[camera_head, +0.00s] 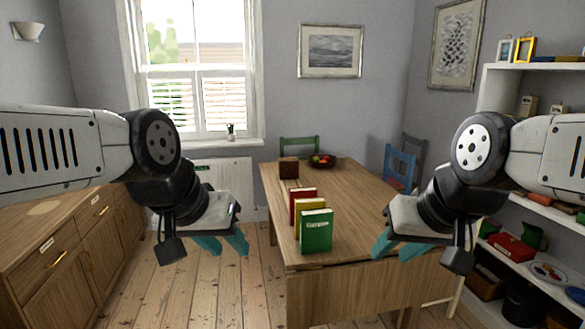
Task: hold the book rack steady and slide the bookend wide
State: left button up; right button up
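The rack itself is not clearly visible among the books. My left gripper (222,245) is left of the table, with its teal fingers apart and empty. My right gripper (396,249) is over the table's right front part, fingers apart and empty. Neither touches the books.
A bowl of fruit (322,162) sits at the table's far end. A green chair (299,144) and a blue chair (399,167) stand around it. Wooden cabinets (60,245) are on the left, white shelves (530,67) on the right. The tabletop right of the books is clear.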

aim_at(289, 169)
jog(key=i+j+u, duration=0.45)
jog(key=j, duration=0.2)
jog(key=i+j+u, duration=0.4)
jog(key=i, duration=0.25)
jog(key=i+j, duration=0.15)
jog(key=i, duration=0.35)
jog(key=i+j, duration=0.1)
jog(key=i, duration=0.35)
jog(key=i+j+z, duration=0.1)
jog(key=i, duration=0.4)
jog(key=i+z, duration=0.25)
jog(key=i, duration=0.3)
jog(key=i+j+z, duration=0.25)
jog(key=i, duration=0.35)
jog(key=i+z, duration=0.2)
jog(key=z, duration=0.25)
jog(key=i+z, duration=0.25)
jog(key=z, duration=0.15)
jog(key=i+j+z, duration=0.15)
jog(key=z, duration=0.3)
jog(key=i+z, duration=0.2)
jog(key=z, duration=0.3)
jog(key=i+j+z, duration=0.15)
jog(key=z, duration=0.3)
jog(key=i+j+z, duration=0.25)
jog(key=z, duration=0.25)
